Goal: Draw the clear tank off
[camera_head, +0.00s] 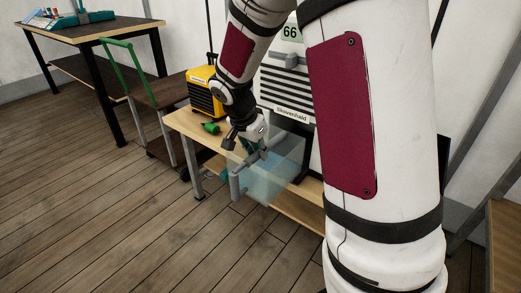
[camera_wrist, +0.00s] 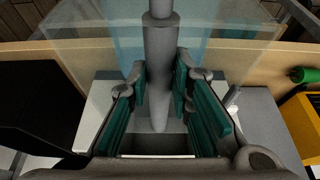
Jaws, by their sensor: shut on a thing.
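The clear tank (camera_head: 283,180) is a see-through bluish box with grey fittings. It stands out from the front of the white machine, past the front edge of the wooden bench. A grey upright handle (camera_head: 236,187) is at its outer end. My gripper (camera_head: 257,146) is above the tank, reaching down. In the wrist view its green-padded fingers (camera_wrist: 160,88) are shut on a grey bar (camera_wrist: 159,45) at the tank's top. The tank's clear walls (camera_wrist: 215,40) show beyond the bar.
The white machine (camera_head: 285,92) with dark slats stands on the wooden bench (camera_head: 190,127). A yellow case (camera_head: 205,95) and a green object (camera_head: 210,128) are left of it. A trolley with a green handle (camera_head: 118,42) stands farther left. The floor in front is clear.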

